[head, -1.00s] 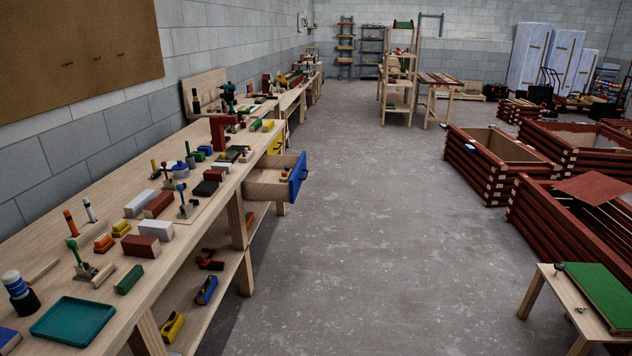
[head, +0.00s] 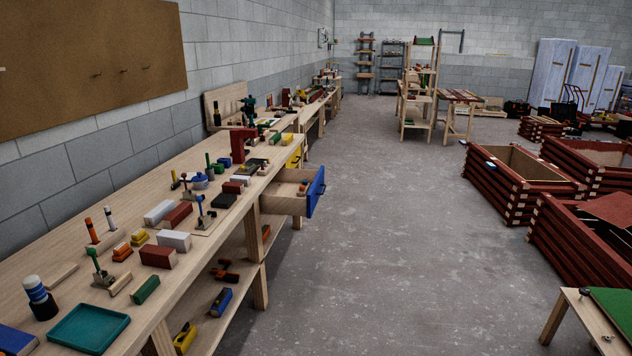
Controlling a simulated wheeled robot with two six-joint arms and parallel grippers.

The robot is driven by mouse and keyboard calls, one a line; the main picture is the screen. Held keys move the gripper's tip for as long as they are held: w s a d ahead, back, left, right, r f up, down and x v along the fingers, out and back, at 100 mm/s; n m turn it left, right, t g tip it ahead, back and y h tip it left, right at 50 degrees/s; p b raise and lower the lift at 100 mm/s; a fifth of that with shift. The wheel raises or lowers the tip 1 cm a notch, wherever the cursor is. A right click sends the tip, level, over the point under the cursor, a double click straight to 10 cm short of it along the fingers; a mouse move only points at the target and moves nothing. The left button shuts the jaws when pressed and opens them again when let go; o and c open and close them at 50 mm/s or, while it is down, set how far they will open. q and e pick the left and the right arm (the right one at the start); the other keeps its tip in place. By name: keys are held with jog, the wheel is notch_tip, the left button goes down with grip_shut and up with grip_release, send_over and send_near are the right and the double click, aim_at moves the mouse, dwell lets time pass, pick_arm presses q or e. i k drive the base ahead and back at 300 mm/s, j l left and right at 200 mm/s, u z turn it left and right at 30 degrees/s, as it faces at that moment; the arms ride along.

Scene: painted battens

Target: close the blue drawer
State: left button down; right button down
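The blue drawer (head: 316,192) stands pulled out from the right side of the long wooden workbench in the head view. Its front is blue with a small handle, its box is pale wood, and small items lie inside it. A yellow drawer front (head: 295,158) shows just beyond it, on the same bench. Neither of my grippers is in view, so nothing of mine touches the drawer.
The wooden workbench (head: 120,252) runs along the left wall, covered with tools, blocks and a teal tray (head: 88,328). Open concrete floor (head: 390,240) lies right of the drawer. Red slatted crates (head: 500,188) and a small table (head: 578,318) stand on the right.

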aim_at(282, 187)
jog(key=i+l+u, duration=0.1)
jog(key=i, duration=0.35)
jog(key=i+l, duration=0.15)
jog(key=i, duration=0.3)
jog(key=i+l+u, duration=0.15)
jog(key=i, duration=0.3)
